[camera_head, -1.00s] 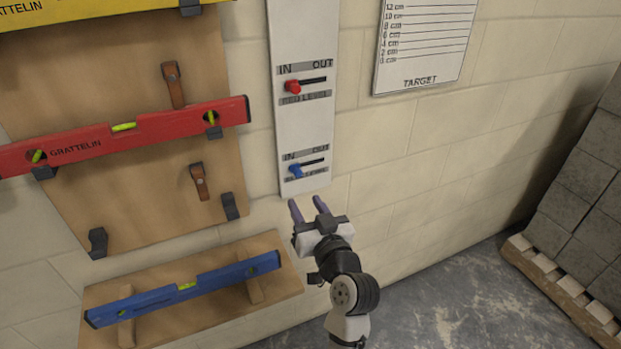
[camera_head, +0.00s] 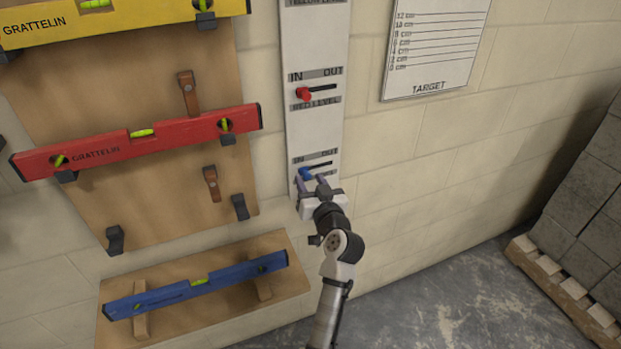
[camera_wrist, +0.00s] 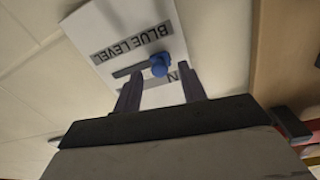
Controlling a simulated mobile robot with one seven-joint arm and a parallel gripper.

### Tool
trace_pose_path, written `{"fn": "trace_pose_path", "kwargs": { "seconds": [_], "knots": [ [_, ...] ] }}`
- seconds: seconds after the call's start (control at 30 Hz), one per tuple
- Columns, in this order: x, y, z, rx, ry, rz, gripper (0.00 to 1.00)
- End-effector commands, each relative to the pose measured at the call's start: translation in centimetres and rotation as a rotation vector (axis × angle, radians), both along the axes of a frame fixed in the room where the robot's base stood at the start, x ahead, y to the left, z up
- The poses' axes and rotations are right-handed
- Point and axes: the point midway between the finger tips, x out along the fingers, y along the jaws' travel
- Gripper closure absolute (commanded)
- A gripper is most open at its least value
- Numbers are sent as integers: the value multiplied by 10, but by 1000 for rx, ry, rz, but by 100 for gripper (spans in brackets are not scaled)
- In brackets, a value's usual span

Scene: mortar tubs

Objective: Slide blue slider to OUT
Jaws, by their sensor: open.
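The blue slider (camera_head: 305,174) is a small blue knob at the IN end of its slot on the white panel (camera_head: 314,125). In the head view my gripper (camera_head: 313,180) is in front of the lower panel, right at the knob and partly covering it and its label. In the wrist view the blue slider (camera_wrist: 159,65) shows above and between the open fingers of my gripper (camera_wrist: 160,85), nearer the right finger. The bare slot runs to the left there. I cannot tell whether a finger touches the knob.
The red slider (camera_head: 303,93) sits at IN above. Left, a board holds the yellow level (camera_head: 120,22) and the red level (camera_head: 150,142); the blue level (camera_head: 190,285) rests on a lower board. A target sheet (camera_head: 437,50) hangs right. Stacked blocks (camera_head: 590,200) stand far right.

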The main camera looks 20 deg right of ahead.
Motion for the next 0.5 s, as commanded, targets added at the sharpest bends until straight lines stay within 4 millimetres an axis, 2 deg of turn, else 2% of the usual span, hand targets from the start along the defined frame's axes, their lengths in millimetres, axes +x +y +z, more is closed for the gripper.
{"fn": "trace_pose_path", "kwargs": {
  "seconds": [0.33, 0.5],
  "knots": [
    [5, 0, -1, 0, 1, 0, 59],
    [5, 0, 0, 0, 0, 0, 80]
  ]
}}
